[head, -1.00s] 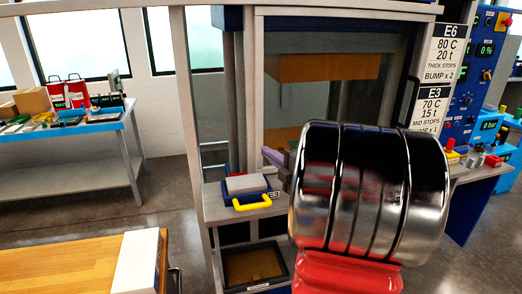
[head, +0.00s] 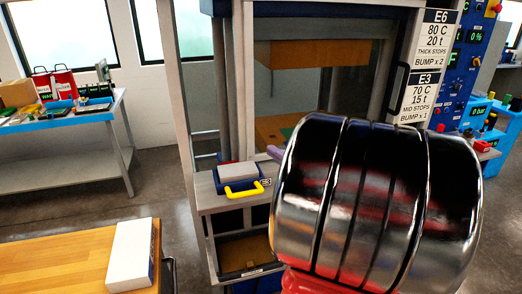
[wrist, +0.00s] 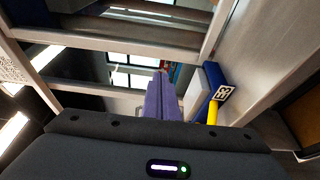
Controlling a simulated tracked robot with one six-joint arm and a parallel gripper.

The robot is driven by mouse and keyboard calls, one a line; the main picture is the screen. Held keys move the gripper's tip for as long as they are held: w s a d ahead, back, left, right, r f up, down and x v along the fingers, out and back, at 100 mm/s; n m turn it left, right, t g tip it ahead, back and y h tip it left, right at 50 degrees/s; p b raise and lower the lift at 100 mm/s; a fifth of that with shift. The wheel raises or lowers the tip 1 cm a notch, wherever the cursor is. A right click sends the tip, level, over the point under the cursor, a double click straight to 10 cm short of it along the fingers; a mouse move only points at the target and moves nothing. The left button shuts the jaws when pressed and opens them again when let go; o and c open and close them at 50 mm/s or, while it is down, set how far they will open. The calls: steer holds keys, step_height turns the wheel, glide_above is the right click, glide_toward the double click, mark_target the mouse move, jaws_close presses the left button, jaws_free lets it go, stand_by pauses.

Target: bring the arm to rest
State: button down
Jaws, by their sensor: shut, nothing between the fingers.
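My gripper shows in the wrist view as two purple fingers (wrist: 161,95) pressed together, with nothing between them. In the head view only a small purple bit of it (head: 275,152) shows at the left of my chrome and red arm, which hides the rest. A blue case (head: 229,188) with a pale top and a yellow handle sits on a grey shelf just left of the fingers. The case also shows in the wrist view (wrist: 215,78), right of the fingers and apart from them in the picture.
The press frame (head: 246,80) stands behind my arm, with a white E6/E3 sign (head: 437,38) at its right. A wooden table (head: 60,262) with a white box (head: 132,254) is at front left. A bench (head: 75,117) stands back left. Grey floor lies between them.

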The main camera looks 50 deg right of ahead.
stand_by(0.3)
steer(key=w+a+r+m+g+h, duration=0.1)
steer(key=w+a+m+g+h, duration=0.35)
steer(key=a+m, duration=0.65)
steer(key=s+a+f+m+g+y, duration=0.1)
steer(key=s+a, duration=0.3)
steer(key=a, duration=0.5)
steer(key=s+a+f+m+g+y, duration=0.2)
steer(key=s+a+f+g+y, duration=0.2)
steer(key=a, duration=0.5)
steer(key=s+a+f+m+g+y, duration=0.1)
steer(key=s+a+f+g+y, duration=0.1)
steer(key=s+a, duration=0.3)
steer(key=a+f+y, duration=0.1)
steer(key=a, duration=0.3)
steer(key=shift+s+a+m, duration=0.15)
steer(key=shift+a+m, duration=0.15)
steer(key=shift+m, duration=0.1)
steer(key=shift+g, duration=0.25)
